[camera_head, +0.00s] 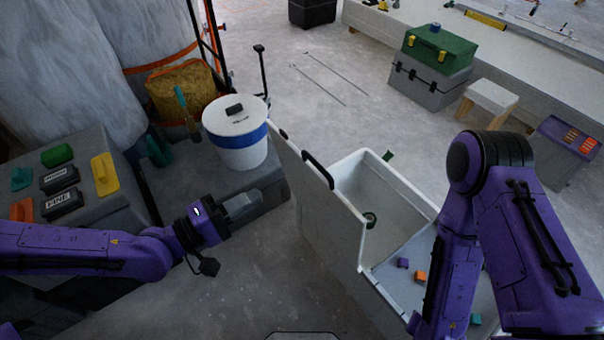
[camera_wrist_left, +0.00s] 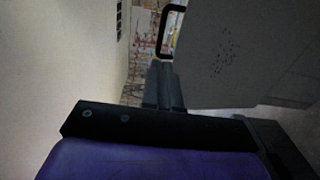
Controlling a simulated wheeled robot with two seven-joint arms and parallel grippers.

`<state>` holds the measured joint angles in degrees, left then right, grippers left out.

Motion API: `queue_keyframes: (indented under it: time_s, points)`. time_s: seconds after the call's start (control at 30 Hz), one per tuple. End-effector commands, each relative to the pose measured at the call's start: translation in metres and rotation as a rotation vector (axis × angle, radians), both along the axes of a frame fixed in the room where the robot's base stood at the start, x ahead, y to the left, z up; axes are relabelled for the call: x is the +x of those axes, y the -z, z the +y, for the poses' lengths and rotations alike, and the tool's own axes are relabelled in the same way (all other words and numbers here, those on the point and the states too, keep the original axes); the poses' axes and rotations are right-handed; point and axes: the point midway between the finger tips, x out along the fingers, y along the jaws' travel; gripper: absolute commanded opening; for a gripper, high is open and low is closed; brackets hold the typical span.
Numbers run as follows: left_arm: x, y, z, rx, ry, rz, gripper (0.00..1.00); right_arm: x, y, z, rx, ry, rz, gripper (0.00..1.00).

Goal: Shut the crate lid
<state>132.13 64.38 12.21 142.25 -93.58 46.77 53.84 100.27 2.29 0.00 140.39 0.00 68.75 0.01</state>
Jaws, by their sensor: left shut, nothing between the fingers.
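The white crate (camera_head: 408,192) stands on the floor right of the middle in the head view. Its lid (camera_head: 325,213) is open, standing up and leaning out along the crate's left side, with a black handle (camera_head: 318,170) near its top edge.
Small orange (camera_head: 420,276) and purple (camera_head: 402,262) blocks lie in the crate. A white bucket with a blue band (camera_head: 238,145) stands on a grey surface behind my left gripper. A grey case with tools (camera_head: 85,150) is at the left. Floor between gripper and lid is clear.

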Motion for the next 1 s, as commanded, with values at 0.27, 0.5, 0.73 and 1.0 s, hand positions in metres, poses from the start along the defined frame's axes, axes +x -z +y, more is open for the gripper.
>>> queue_keyframes:
  time_s: [0.27,0.5,0.73,1.0]
  points:
    - [0.032,0.004,-0.048,0.003,0.006,0.004,0.00,0.000,0.012,0.000,0.000,0.000,0.000,0.43]
    - [0.060,0.002,-0.088,0.002,0.004,0.004,0.00,0.000,0.010,0.000,0.000,0.000,0.000,0.43]
    - [0.073,0.002,-0.105,0.000,0.000,0.005,0.00,0.000,0.009,0.000,0.000,0.000,0.000,0.43]
    - [0.075,0.002,-0.106,-0.001,0.000,0.004,0.00,0.000,0.009,0.000,0.000,0.000,0.000,0.43]
